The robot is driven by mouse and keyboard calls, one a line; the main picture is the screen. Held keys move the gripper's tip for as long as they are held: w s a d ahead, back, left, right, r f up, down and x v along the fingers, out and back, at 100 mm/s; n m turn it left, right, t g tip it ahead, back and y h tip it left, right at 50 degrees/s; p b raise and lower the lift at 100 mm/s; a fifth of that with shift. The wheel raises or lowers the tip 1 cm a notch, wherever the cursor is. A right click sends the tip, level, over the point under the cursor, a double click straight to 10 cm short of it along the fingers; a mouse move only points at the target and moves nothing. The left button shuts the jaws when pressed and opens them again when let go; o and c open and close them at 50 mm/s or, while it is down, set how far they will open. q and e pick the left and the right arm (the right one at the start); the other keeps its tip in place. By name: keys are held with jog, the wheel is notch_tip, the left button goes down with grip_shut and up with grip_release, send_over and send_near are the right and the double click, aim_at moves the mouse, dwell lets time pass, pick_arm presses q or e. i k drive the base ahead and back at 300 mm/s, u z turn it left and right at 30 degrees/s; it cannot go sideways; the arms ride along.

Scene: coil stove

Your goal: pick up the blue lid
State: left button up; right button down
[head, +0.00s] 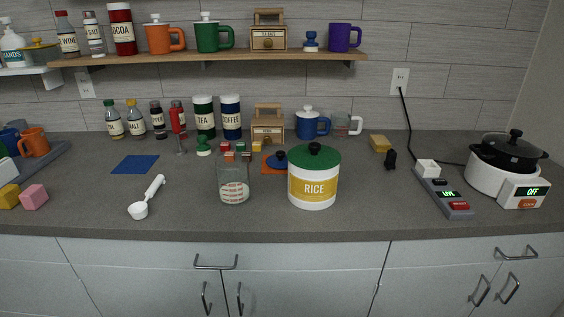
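A small blue lid-like piece with a round knob (280,155) sits on the counter at the middle, on or just over an orange mat (268,169). Its right side is partly hidden behind the white RICE canister (313,192), which has a green lid (314,158). A similar blue knobbed piece (311,44) stands on the wall shelf at upper right. I cannot tell for sure which of the two is the blue lid. Neither of my grippers is in view.
A white scoop (147,198) lies at front left. A blue mug (312,124) and jars line the back. A cooker (507,171) stands far right. The front edge is mostly clear.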

aim_at(280, 160)
jog(key=z, duration=0.25)
jog(key=k, duration=0.35)
jog(key=z, duration=1.75)
jog(key=i, duration=0.2)
jog(key=u, duration=1)
jog(key=i, duration=0.85)
jog(key=u, duration=0.45)
